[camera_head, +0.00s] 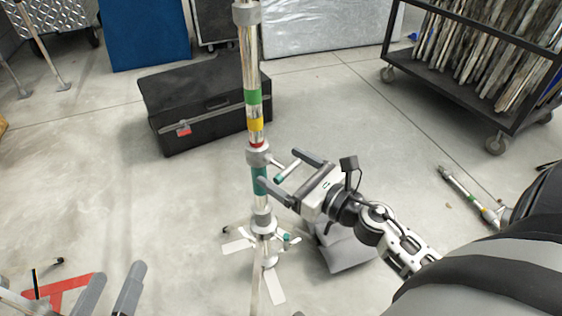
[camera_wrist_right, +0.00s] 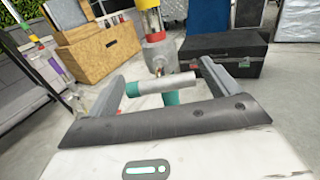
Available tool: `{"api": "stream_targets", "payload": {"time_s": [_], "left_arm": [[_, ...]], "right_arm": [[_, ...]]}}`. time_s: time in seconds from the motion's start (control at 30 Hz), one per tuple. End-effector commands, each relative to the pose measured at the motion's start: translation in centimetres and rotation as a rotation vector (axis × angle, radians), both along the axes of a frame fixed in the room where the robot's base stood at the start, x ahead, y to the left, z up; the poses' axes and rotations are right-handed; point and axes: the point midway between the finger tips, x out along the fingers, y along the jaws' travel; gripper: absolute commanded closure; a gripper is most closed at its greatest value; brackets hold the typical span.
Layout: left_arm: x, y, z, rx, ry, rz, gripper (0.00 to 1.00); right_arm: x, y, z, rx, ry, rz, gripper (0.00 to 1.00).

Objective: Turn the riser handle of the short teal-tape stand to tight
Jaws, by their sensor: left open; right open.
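The teal-tape stand (camera_head: 259,181) stands upright mid-picture in the head view, with green, yellow and red bands above the teal. Its riser handle (camera_head: 289,171) is a short grey bar with a teal end, sticking out from the upper collar (camera_head: 258,155). My right gripper (camera_head: 280,168) is open, with one finger on each side of the handle. In the right wrist view the handle (camera_wrist_right: 168,84) lies crosswise between the open fingers (camera_wrist_right: 162,76); contact cannot be told. My left gripper (camera_head: 118,272) is open and empty at the lower left, away from the stand.
A black case (camera_head: 205,108) lies behind the stand. A cart (camera_head: 470,80) with upright panels stands at the upper right. A lower collar (camera_head: 262,220) and spread legs (camera_head: 272,285) are below the teal tape. Another pole (camera_head: 468,195) lies at the right.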

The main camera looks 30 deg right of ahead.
Motion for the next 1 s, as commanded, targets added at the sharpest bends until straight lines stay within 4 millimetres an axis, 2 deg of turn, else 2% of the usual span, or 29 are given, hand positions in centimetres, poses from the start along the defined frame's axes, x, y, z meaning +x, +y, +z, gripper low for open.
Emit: {"api": "stream_targets", "payload": {"time_s": [0.2,0.47,0.5,0.63,0.67,1.0], "left_arm": [[0.0,0.1,0.0,0.017,0.001,0.002,0.42],[0.0,0.1,-0.2,0.022,0.004,0.002,0.42],[0.0,0.1,-0.2,0.022,0.003,0.001,0.42],[-0.1,0.1,-0.2,0.025,0.004,-0.001,0.42],[-0.1,0.1,-0.3,0.025,0.005,-0.001,0.42],[-0.1,0.2,-0.1,0.033,0.003,-0.001,0.42]], "right_arm": [[1.6,0.4,0.0,0.0,0.001,0.0,0.13],[1.6,0.4,0.0,0.0,0.001,0.0,0.13],[1.6,0.5,0.0,0.001,0.001,0.0,0.18],[1.6,0.5,0.0,0.001,0.001,0.0,0.54],[1.6,0.5,0.0,0.001,0.001,0.0,0.58],[1.6,0.4,0.0,0.036,0.01,0.0,0.57]]}}
